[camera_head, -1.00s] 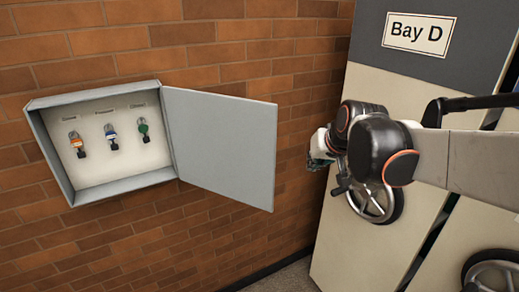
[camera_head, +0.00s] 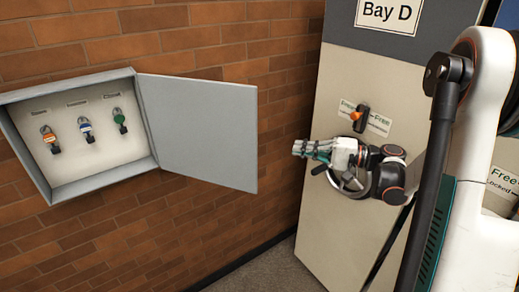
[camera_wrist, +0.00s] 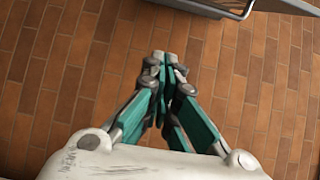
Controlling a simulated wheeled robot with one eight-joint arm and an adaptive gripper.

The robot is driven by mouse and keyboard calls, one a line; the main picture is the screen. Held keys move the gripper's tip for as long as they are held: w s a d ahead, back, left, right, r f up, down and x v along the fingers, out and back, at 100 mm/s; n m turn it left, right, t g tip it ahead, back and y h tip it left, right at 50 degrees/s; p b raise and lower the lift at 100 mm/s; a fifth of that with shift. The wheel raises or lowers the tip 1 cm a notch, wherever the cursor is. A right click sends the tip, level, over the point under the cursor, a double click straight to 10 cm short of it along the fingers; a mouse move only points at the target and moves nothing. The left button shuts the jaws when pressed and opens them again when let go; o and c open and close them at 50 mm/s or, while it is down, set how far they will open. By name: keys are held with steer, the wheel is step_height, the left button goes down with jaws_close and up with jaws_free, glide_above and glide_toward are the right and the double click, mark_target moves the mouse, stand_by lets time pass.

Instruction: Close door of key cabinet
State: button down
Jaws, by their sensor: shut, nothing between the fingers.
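The key cabinet (camera_head: 100,183) is a grey metal box on the brick wall, at the left in the head view. Its door (camera_head: 200,130) is hinged on the cabinet's right side and stands wide open to the right. My gripper (camera_head: 297,148) is to the right of the door's free edge, apart from it, and points left. In the wrist view my gripper (camera_wrist: 162,60) has its fingertips together with nothing between them. A grey edge of what looks like the cabinet or its door (camera_wrist: 215,8) shows at the top right there.
Inside the cabinet hang keys with orange (camera_head: 50,138), blue (camera_head: 85,127) and green (camera_head: 120,118) tags. A tall cream Bay D shelving unit (camera_head: 320,215) with a handwheel stands close behind my gripper. Brick wall lies between door and unit.

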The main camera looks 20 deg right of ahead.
steer(key=w+a+b, duration=0.2)
steer(key=a+b, duration=0.1)
steer(key=a, duration=0.8)
steer(key=shift+w+r+y+b, duration=0.15)
steer(key=shift+w+y+b, duration=0.1)
steer(key=shift+y+b, duration=0.05)
